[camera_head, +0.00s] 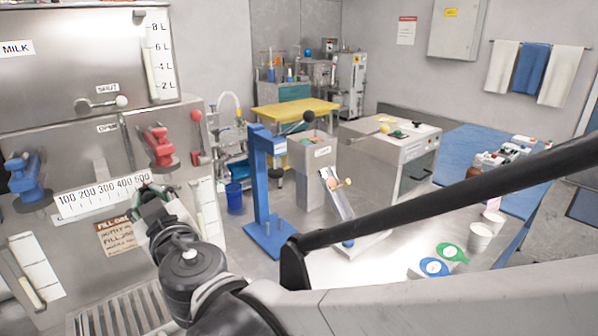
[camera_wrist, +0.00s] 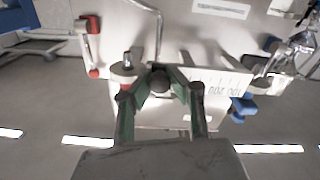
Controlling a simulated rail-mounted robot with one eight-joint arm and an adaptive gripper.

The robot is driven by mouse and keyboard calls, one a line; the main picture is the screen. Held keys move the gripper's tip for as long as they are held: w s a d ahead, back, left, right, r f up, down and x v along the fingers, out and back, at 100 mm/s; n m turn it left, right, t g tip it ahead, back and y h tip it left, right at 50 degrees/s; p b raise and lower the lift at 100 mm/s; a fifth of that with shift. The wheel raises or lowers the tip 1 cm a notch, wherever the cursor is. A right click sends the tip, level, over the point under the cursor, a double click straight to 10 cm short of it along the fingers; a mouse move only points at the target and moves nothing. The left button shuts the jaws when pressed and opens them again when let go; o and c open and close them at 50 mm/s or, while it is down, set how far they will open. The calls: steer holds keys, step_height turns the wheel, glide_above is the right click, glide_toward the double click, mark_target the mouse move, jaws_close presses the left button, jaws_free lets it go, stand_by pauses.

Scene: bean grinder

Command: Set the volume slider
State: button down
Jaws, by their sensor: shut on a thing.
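The volume scale (camera_head: 100,195) is a white strip marked from 100 to 500 on the front of the steel machine at left. In the wrist view the scale (camera_wrist: 215,88) appears upside down, right of the fingers. My gripper (camera_head: 148,192) is at the 500 end of the scale in the head view. In the wrist view my gripper (camera_wrist: 161,72) has its green fingers closed around a dark round knob (camera_wrist: 160,83), which looks like the slider's. The head view does not show the knob clearly behind the gripper.
A red-handled part (camera_head: 158,146) and a blue-handled part (camera_head: 24,175) stand out from the machine near the scale. A lever with a pale ball (camera_head: 122,101) is above. A drip grate (camera_head: 120,315) lies below. A blue stand (camera_head: 262,190) is to the right.

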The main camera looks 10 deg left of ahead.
steer(key=shift+w+d, duration=0.15)
steer(key=shift+d, duration=0.05)
steer(key=c, duration=1.5)
jaws_free()
steer(key=shift+w, duration=0.1)
steer(key=shift+c, duration=0.2)
steer(key=shift+s+d, duration=0.15)
steer(key=shift+s, duration=0.1)
steer(key=v, duration=1.1)
steer(key=shift+s+d, duration=0.15)
steer(key=shift+d, duration=0.05)
